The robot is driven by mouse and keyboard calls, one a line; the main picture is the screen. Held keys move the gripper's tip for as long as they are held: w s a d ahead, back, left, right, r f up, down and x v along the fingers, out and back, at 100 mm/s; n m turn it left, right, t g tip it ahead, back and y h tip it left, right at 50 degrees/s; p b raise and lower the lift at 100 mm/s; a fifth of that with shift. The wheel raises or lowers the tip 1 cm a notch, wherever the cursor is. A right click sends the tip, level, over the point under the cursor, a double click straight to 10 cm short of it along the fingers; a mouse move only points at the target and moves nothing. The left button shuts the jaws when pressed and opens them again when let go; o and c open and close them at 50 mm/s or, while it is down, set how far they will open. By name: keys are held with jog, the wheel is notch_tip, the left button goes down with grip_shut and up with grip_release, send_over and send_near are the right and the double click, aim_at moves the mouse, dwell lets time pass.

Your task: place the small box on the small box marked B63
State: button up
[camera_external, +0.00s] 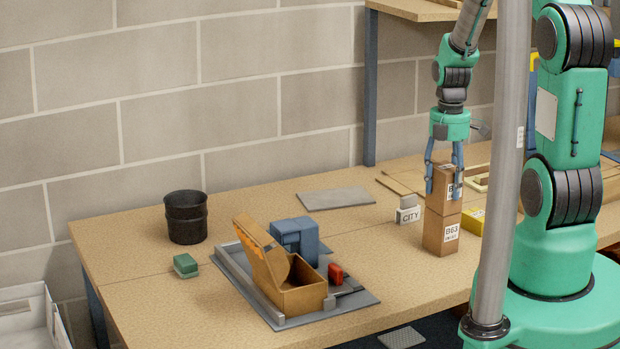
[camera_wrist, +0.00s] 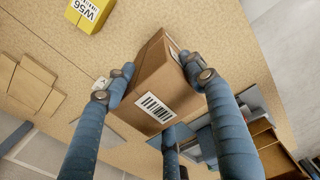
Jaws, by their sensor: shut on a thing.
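My gripper (camera_external: 444,172) has blue fingers and is shut on a small brown cardboard box (camera_external: 442,187). In the wrist view the fingers (camera_wrist: 163,80) grip that box (camera_wrist: 147,82) at its sides, and a barcode label faces the camera. The small box marked B63 (camera_external: 436,234) stands upright on the table, directly below the held box. The held box's lower end looks to be at the B63 box's top; I cannot tell whether they touch. The B63 box is not clearly visible in the wrist view.
On the table (camera_external: 380,260), a grey CITY block (camera_external: 408,210) stands just left of the B63 box, with a yellow box (camera_external: 474,220) to the right. An open brown box (camera_external: 290,285) on a grey fixture, a blue block (camera_external: 296,238) and a black bin (camera_external: 186,218) are further left.

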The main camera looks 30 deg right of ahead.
jog(key=shift+f, duration=0.15)
jog(key=o, duration=1.3)
notch_tip(320, 180, up, 12)
jog(key=shift+r, duration=0.15)
